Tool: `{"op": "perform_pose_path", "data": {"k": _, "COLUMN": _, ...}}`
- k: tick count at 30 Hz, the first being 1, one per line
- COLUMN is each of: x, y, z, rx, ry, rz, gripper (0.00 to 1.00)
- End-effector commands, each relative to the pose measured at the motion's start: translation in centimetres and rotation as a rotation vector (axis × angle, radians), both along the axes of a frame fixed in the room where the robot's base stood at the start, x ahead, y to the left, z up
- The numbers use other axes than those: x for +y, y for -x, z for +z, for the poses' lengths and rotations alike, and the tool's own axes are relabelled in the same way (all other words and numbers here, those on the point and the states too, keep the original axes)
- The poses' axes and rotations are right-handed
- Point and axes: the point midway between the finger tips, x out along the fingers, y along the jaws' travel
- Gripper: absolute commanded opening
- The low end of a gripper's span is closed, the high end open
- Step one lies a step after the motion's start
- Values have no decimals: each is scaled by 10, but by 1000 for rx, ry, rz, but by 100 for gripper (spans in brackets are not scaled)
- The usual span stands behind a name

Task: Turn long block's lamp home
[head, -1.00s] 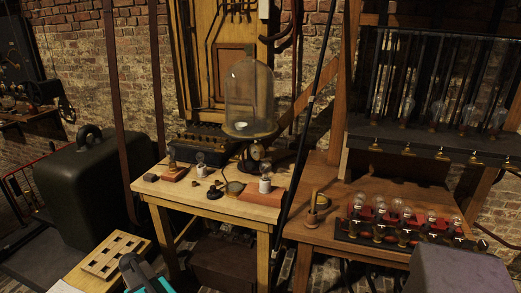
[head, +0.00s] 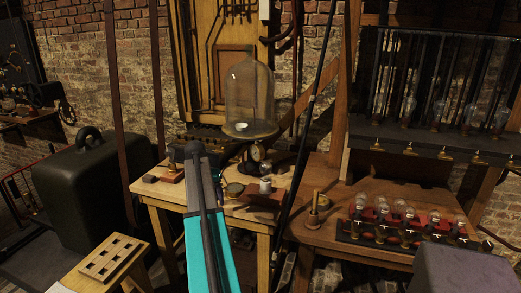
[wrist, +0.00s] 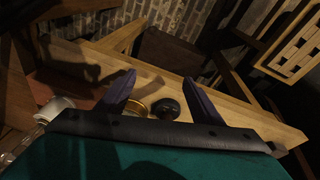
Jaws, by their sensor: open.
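The long block (head: 258,198) is a red-brown wooden base on the small table, with a lamp in a white socket (head: 265,186) standing on it. In the wrist view a white socket (wrist: 54,108) with glass beside it shows at the left edge, next to a red-brown block (wrist: 65,90); I cannot tell for sure which lamp this is. My gripper (wrist: 158,78) is open, with nothing between its fingers, above the tabletop. In the head view my gripper (head: 194,150) is left of the long block, and my arm hides part of the table.
A small block (head: 171,174) sits at the table's left. A brass ring (wrist: 137,106) and a black round piece (wrist: 157,128) lie near my fingers. A glass bell jar (head: 248,95) stands behind. A rack of several bulbs (head: 400,232) fills the right bench.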

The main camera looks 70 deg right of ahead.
Motion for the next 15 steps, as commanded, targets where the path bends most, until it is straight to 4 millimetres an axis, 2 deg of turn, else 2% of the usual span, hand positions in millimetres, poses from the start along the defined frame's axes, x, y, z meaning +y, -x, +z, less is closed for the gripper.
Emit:
{"op": "perform_pose_path", "data": {"k": 1, "x": -20, "y": 11, "z": 19, "rx": -11, "ry": 19, "rz": -37, "gripper": 60}}
{"op": "perform_pose_path", "data": {"k": 6, "x": -69, "y": 56, "z": 80, "rx": -42, "ry": 74, "rz": -157, "gripper": 60}}
{"op": "perform_pose_path", "data": {"k": 12, "x": -114, "y": 116, "z": 150, "rx": -74, "ry": 138, "rz": -290, "gripper": 60}}
{"op": "perform_pose_path", "data": {"k": 15, "x": -127, "y": 141, "z": 178, "rx": -85, "ry": 163, "rz": -340, "gripper": 60}}
